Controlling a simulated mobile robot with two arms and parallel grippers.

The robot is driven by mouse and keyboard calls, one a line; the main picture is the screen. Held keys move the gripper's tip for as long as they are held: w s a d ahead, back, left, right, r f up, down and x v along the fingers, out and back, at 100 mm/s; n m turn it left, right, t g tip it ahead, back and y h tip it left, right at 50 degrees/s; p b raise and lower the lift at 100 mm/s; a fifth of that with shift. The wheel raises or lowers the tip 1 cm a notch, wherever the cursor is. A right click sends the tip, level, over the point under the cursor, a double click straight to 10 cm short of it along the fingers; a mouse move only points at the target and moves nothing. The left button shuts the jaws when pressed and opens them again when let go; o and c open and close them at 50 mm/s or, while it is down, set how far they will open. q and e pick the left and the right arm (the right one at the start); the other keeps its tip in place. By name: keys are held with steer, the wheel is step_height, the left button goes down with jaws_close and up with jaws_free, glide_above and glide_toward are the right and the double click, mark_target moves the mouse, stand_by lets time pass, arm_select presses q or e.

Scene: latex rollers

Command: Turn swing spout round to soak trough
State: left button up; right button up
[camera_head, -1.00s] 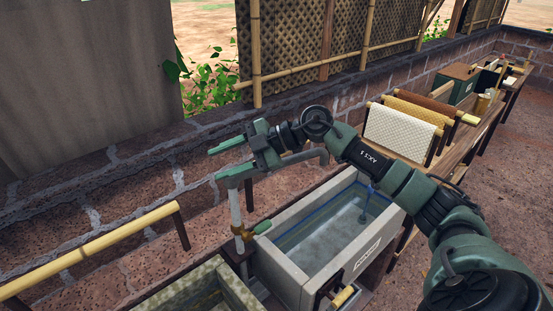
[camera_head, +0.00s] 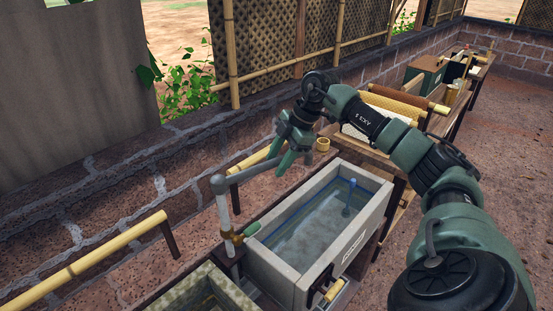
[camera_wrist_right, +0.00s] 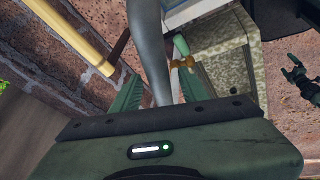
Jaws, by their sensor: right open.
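The swing spout is a grey pipe (camera_head: 249,172) on an upright post, with a brass valve (camera_head: 237,238) and green lever below. Its arm runs right, towards the back of a grey, water-filled trough (camera_head: 378,196). A speckled stone trough (camera_head: 190,289) stands at lower left; I cannot tell which trough is the soak trough. My right gripper (camera_head: 283,157) is open, fingers pointing down at the spout's outer part. In the right wrist view the pipe (camera_wrist_right: 151,45) passes between the spread fingers; contact is unclear. The spout's tip is hidden.
A brick wall (camera_head: 130,190) with bamboo rails (camera_head: 85,262) runs behind the troughs. A bench (camera_head: 400,150) with rollers stands to the right, beyond the water trough. The floor at right (camera_head: 510,130) is clear.

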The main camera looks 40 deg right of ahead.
steer(key=shift+w+f, duration=0.1)
steer(key=shift+f, duration=0.2)
steer(key=shift+a, duration=0.1)
jaws_close()
stand_by(1.2)
